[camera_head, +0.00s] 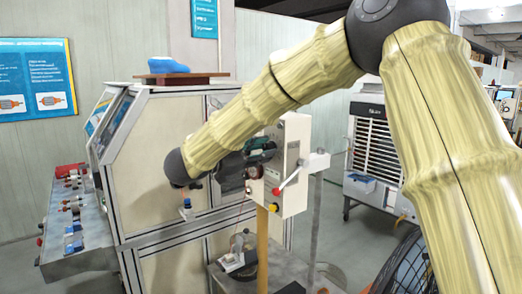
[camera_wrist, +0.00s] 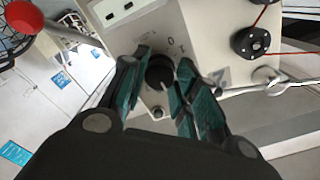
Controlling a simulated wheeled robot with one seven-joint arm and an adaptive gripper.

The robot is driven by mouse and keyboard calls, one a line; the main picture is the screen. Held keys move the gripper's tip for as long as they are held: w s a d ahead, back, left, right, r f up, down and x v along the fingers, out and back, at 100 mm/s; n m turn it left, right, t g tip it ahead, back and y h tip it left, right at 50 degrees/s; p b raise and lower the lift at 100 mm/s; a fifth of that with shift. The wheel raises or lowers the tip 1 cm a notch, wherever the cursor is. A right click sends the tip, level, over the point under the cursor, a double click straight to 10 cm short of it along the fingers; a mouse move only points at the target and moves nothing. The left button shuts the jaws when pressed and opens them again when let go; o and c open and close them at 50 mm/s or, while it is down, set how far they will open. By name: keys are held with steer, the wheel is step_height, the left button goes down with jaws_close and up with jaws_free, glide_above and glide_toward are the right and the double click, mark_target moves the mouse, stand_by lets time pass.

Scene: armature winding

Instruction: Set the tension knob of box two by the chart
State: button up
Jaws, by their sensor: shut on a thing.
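A cream control box (camera_head: 291,150) stands on a post right of the large cabinet. The head view shows my gripper (camera_head: 261,150) at the box's left face, with the knob hidden. A blue poster (camera_head: 38,80) hangs on the left wall; its text is too small to read.
A yellow post (camera_head: 262,245) and a metal bench (camera_head: 230,275) stand below. The cabinet (camera_head: 160,130) is close on the left. A white cooler unit (camera_head: 376,150) stands behind right.

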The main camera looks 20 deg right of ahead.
steer(key=n+p, duration=0.2)
steer(key=n, duration=0.2)
steer(key=shift+r, duration=0.15)
steer(key=n+p, duration=0.3)
steer(key=n, duration=0.1)
steer(key=shift+s+n+p, duration=0.1)
steer(key=shift+n+p, duration=0.2)
steer(key=shift+p, duration=0.05)
steer(key=n+p, duration=0.2)
steer(key=n, duration=0.1)
steer(key=shift+f+n, duration=0.2)
steer(key=shift+n, duration=1.5)
steer(key=o, duration=1)
steer(key=shift+a, duration=0.1)
